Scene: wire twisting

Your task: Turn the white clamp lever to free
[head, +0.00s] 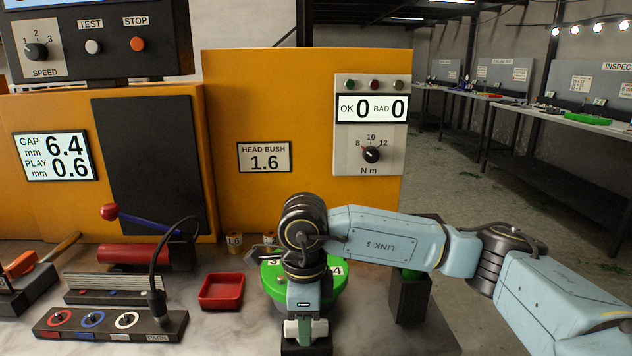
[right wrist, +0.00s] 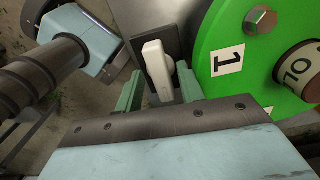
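The white clamp lever (right wrist: 157,72) shows in the right wrist view, on a dark block beside the green disc (right wrist: 232,45). It lies between the two green fingers of my right gripper (right wrist: 160,90), which are apart on either side of it. The right finger looks very near the lever; I cannot tell whether it touches. In the head view my right gripper (head: 305,330) points down in front of the green disc (head: 335,283), and my wrist hides much of the disc. My left gripper is in neither view.
A red tray (head: 221,291) sits left of the disc. A black rack with coloured rings (head: 110,322) and a cable stand at the front left. A dark post (head: 409,298) stands right of the disc. The orange machine housing (head: 230,105) rises behind.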

